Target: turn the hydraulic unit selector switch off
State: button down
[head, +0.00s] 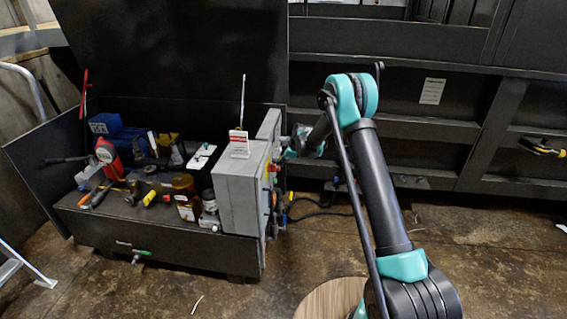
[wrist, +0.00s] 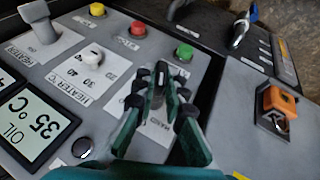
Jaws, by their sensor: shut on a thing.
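The grey control box (head: 240,195) stands at the right end of the dark hydraulic unit (head: 160,235) in the head view. My gripper (head: 292,148) is at the box's right-hand panel face, partly hidden there. In the wrist view, my gripper (wrist: 160,92) is shut around a dark selector switch (wrist: 161,70) on the grey panel. The fingers hide much of the switch and part of its white label, where the word "HAND" shows. I cannot tell the switch's exact position.
Near the gripper are a green button (wrist: 184,52), a red button (wrist: 138,29), a white heater knob (wrist: 91,55) and a grey knob (wrist: 42,28). An oil display (wrist: 30,122) reads 35 °C. An orange switch (wrist: 280,102) sits to the right.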

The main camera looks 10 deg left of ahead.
jog(key=shift+w+a+r+m+g, duration=0.1)
jog(key=shift+m+g, duration=0.05)
jog(key=shift+g, duration=0.55)
jog(key=shift+w+a+f+m+g, duration=0.1)
jog(key=shift+m+g, duration=0.1)
jog(key=shift+g, duration=0.5)
jog(key=shift+w+r+m+g, duration=0.1)
jog(key=shift+m+g, duration=0.05)
jog(key=shift+g, duration=0.55)
jog(key=c, duration=1.6)
grip_release()
jog(key=v, duration=1.2)
jog(key=shift+w+d, duration=0.1)
jog(key=shift+w, duration=0.05)
